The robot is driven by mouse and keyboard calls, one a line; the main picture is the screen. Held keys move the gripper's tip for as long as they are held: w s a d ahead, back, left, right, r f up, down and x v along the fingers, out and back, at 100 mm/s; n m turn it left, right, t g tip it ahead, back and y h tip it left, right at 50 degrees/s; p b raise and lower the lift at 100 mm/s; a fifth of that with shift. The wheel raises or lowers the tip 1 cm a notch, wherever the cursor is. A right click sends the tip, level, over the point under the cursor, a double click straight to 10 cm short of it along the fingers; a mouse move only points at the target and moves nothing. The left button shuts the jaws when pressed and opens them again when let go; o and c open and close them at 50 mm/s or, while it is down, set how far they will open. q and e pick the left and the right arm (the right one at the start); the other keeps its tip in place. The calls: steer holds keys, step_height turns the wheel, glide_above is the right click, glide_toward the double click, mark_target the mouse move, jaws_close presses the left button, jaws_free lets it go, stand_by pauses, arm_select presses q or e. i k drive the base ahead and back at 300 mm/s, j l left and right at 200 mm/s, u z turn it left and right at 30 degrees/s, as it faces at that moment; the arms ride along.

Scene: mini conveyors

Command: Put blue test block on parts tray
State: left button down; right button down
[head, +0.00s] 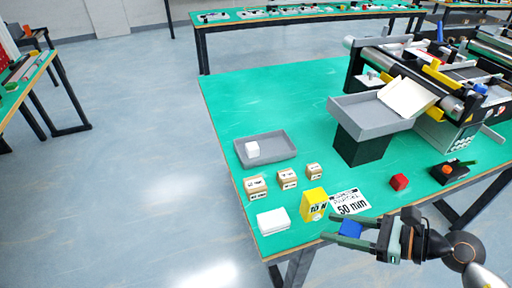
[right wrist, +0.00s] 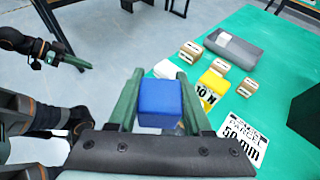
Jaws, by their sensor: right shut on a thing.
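The blue test block (head: 350,228) is between the green fingers of my right gripper (head: 343,233). The right wrist view shows the blue block (right wrist: 160,103) held between both fingertips. My right gripper is shut on it, near the table's front edge. The grey parts tray (head: 286,157) lies farther back on the left of the green table, apart from the gripper, with a white block (head: 253,149) in it. The tray (right wrist: 245,53) also shows in the right wrist view. My left gripper (right wrist: 75,64) shows only there, small and away from the table; its opening is unclear.
Several labelled cardboard boxes (head: 287,179), a yellow block (head: 314,204), a white block (head: 273,221) and a "50 mm" card (head: 350,202) lie between gripper and tray. A red block (head: 399,182) is at the right. A grey bin (head: 372,123) on a black stand is behind, beside the conveyor.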

mark_target(264, 148)
steer(key=i+j+z, duration=0.15)
steer(key=i+j, duration=0.7)
steer(key=i, duration=0.2)
